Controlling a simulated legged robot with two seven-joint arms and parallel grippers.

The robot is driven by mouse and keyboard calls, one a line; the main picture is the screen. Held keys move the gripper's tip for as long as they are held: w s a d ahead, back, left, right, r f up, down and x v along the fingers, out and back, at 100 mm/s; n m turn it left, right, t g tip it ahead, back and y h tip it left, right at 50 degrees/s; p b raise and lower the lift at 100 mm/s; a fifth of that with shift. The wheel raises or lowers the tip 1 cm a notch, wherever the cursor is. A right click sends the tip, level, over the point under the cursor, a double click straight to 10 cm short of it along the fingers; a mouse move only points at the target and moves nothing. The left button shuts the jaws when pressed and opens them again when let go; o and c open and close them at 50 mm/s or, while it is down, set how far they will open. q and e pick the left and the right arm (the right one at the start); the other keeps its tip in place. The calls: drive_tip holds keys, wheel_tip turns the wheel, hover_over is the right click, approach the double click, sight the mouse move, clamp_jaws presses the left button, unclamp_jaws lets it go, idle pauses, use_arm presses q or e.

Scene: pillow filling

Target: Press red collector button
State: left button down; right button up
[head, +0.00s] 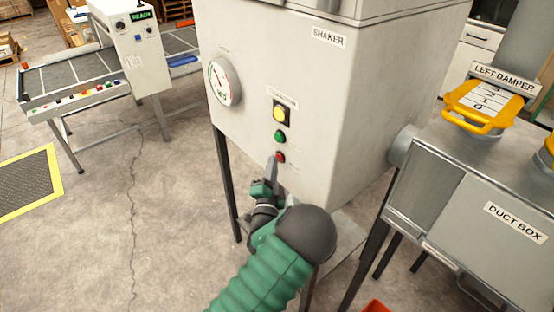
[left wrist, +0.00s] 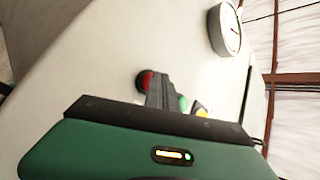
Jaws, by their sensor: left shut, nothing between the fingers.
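The red button (head: 281,157) is the lowest in a column on the front of the shaker cabinet (head: 320,110). The green button (head: 280,136) is above it, and a yellow round control (head: 280,114) is on top. A small label above the column is too blurred to read. My left gripper (head: 273,163) is shut and empty, its fingertips just left of the red button. In the left wrist view the shut fingers (left wrist: 158,88) overlap the edge of the red button (left wrist: 145,80). I cannot tell whether they touch it. My right gripper is not in view.
A pressure gauge (head: 224,82) is on the cabinet at upper left of the buttons. The duct box (head: 490,240) with the yellow left damper handle (head: 480,124) stands at right. A conveyor (head: 75,80) with a control box (head: 140,50) stands back left. The floor at left is mostly clear.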

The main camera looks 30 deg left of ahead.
use_arm(q)
drive_tip(key=shift+s+a, duration=0.35)
drive_tip(key=shift+s, duration=0.5)
drive_tip(key=shift+s, duration=0.1)
drive_tip(key=shift+s+a, duration=0.3)
drive_tip(key=shift+s, duration=0.45)
drive_tip(key=shift+s+a, duration=0.35)
drive_tip(key=shift+s, duration=0.35)
drive_tip(key=shift+s+a, duration=0.3)
drive_tip(key=shift+s, duration=0.45)
